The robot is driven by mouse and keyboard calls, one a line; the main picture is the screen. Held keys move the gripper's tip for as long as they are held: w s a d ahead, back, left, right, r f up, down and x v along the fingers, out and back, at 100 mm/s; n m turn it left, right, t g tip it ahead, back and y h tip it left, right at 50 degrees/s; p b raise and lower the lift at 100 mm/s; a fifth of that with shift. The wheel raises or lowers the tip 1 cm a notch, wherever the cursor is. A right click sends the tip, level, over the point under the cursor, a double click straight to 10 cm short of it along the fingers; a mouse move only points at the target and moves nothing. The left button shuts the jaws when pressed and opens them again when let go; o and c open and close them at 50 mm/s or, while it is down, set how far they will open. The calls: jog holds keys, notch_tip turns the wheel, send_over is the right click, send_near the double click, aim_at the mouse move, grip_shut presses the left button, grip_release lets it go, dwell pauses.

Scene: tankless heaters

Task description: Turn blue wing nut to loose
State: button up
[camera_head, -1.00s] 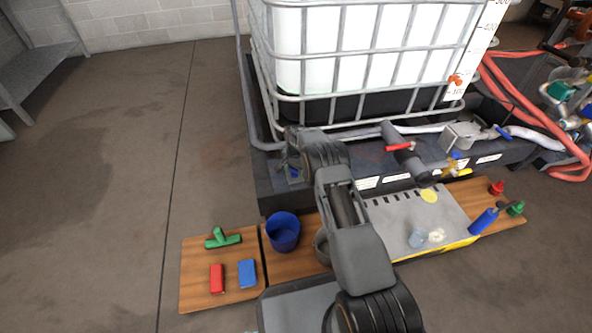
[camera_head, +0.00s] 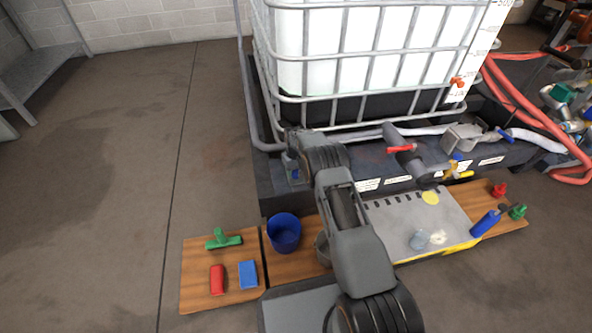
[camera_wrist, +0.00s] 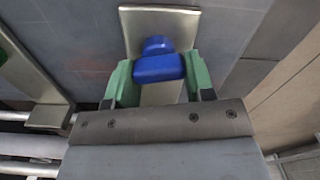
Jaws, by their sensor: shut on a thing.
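The blue wing nut (camera_wrist: 158,66) sits on a pale metal plate (camera_wrist: 185,25) in the wrist view. My gripper (camera_wrist: 158,82) has a green finger on each side of the nut and is shut on it. The nut's wing lies crosswise between the fingers. In the head view my arm hides most of this spot. A bit of blue shows beside my wrist (camera_head: 293,172) there, at the left end of the dark base under the tank.
A caged white tank (camera_head: 375,45) stands behind. A red-handled valve (camera_head: 401,149) is to the right. On the wooden boards are a blue cup (camera_head: 284,233), a green T-shaped piece (camera_head: 223,240), red (camera_head: 217,280) and blue (camera_head: 248,274) blocks, and a blue bottle (camera_head: 486,223).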

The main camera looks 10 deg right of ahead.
jog(key=n, duration=0.5)
jog(key=shift+a, duration=0.15)
jog(key=shift+s+n, duration=0.1)
jog(key=shift+n, duration=0.2)
dwell(0.4)
jog(key=o, duration=0.9)
notch_tip(320, 180, up, 14)
jog(key=p, duration=0.5)
jog(key=shift+f+p, duration=0.1)
jog(key=shift+p, duration=0.3)
